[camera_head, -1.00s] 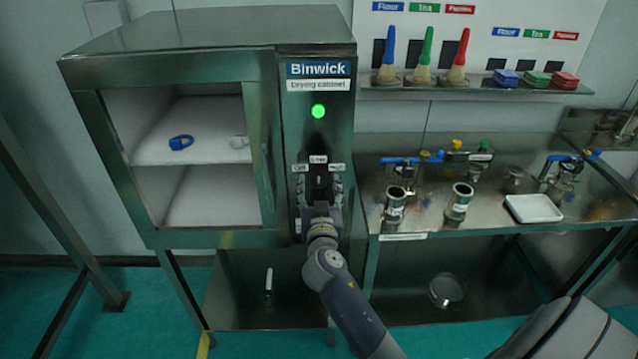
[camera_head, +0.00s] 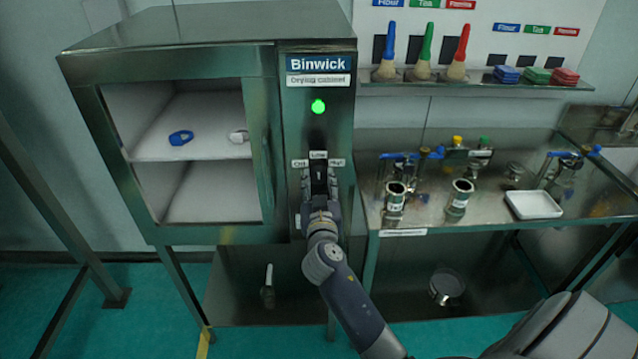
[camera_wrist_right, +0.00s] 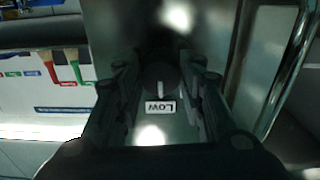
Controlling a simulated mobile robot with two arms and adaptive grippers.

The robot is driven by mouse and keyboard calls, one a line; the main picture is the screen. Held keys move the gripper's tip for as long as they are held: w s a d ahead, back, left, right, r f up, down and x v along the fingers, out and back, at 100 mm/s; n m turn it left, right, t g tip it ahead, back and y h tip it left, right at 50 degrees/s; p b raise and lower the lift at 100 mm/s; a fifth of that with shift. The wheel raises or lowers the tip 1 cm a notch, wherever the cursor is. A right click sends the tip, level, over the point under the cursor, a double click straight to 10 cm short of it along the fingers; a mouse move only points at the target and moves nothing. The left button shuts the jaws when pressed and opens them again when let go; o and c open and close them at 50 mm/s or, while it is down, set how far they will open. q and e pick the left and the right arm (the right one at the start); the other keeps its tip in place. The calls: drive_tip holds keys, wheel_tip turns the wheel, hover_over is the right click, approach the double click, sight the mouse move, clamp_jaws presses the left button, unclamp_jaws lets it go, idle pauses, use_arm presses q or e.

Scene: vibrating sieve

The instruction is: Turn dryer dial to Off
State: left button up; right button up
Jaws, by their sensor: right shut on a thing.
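The drying cabinet (camera_head: 215,27) has a control panel with a dial below its lit green lamp (camera_head: 318,107). Small labels Off (camera_head: 300,163), Low (camera_head: 318,155) and High (camera_head: 337,162) sit above the dial. In the head view my right gripper (camera_head: 319,178) covers the dial. In the right wrist view the dark round dial (camera_wrist_right: 160,76) sits between the fingers of my right gripper (camera_wrist_right: 163,90), which is shut on it. Its white mark lines up with the LOW label (camera_wrist_right: 160,107). My left gripper is not in view.
The cabinet stands open, with a blue ring-like item (camera_head: 181,138) and a whitish one (camera_head: 239,136) on its shelf. To the right, a steel bench (camera_head: 420,215) holds metal cups and a white tray (camera_head: 533,205). Brushes stand on a wall shelf (camera_head: 480,83).

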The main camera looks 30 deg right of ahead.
drive_tip(key=shift+f+n, duration=0.1)
drive_tip(key=shift+n, duration=0.9)
drive_tip(key=n, duration=0.2)
drive_tip(key=shift+d+n, duration=0.1)
drive_tip(key=shift+n, duration=0.2)
drive_tip(key=n, duration=0.3)
drive_tip(key=shift+n, duration=1.8)
drive_tip(key=o, duration=1)
drive_tip(key=shift+o, duration=0.2)
drive_tip(key=shift+s, duration=0.1)
drive_tip(key=v, duration=1.2)
